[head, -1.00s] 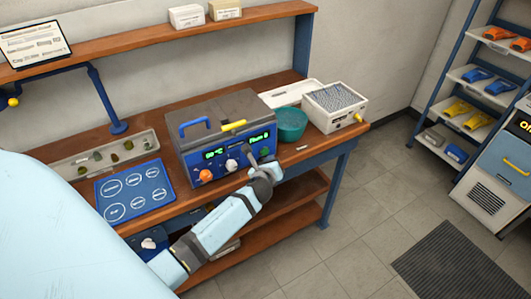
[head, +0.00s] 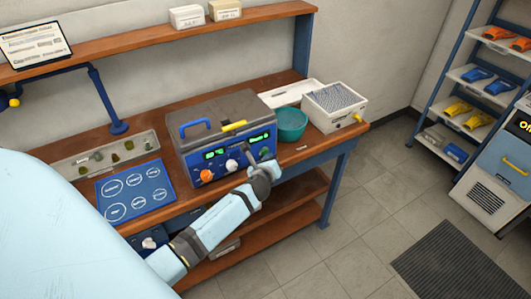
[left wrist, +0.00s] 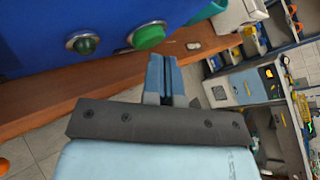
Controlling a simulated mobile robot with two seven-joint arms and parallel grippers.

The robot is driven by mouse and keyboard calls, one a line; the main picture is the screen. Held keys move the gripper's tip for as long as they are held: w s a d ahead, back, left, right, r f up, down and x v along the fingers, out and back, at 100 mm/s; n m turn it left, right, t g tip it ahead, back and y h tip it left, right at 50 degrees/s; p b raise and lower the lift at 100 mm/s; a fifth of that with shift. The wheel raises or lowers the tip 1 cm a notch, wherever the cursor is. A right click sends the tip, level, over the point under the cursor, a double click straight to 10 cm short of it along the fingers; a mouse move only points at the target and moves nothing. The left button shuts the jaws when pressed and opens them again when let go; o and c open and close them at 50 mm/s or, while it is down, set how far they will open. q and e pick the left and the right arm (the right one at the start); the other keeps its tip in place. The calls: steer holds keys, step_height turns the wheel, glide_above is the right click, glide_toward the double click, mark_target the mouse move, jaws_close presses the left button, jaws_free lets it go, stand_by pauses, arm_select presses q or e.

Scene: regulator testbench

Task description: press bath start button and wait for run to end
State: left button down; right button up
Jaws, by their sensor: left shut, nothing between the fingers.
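The bath (head: 222,120) is a blue box with a grey lid, standing on the wooden bench. Its front panel has lit green displays (head: 261,138), an orange knob (head: 206,175) and a white knob (head: 231,165). The left wrist view shows a green button (left wrist: 149,36) and a darker button (left wrist: 82,42) on the panel. My left gripper (left wrist: 161,62) is shut and empty, its tips just below the green button in that view; contact cannot be told. In the head view, my left gripper (head: 252,157) is at the panel's right part, hiding some of it. My right gripper is not in view.
A teal bowl (head: 291,124) and a white bead-filled box (head: 335,106) stand right of the bath. A blue mat with white circles (head: 135,191) and a parts tray (head: 70,169) lie to its left.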

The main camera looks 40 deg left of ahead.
arm_select(q)
steer(key=shift+w+a, duration=0.2)
steer(key=shift+a, duration=0.2)
stand_by(0.5)
steer(key=shift+d, duration=0.1)
steer(key=shift+s+d+p, duration=0.3)
steer(key=shift+s+d, duration=0.1)
steer(key=shift+d, duration=0.3)
steer(key=shift+d, duration=0.1)
steer(key=d, duration=0.1)
steer(key=s+d, duration=0.1)
steer(key=d, duration=0.1)
steer(key=s+d, duration=0.1)
steer(key=shift+d, duration=0.25)
stand_by(0.7)
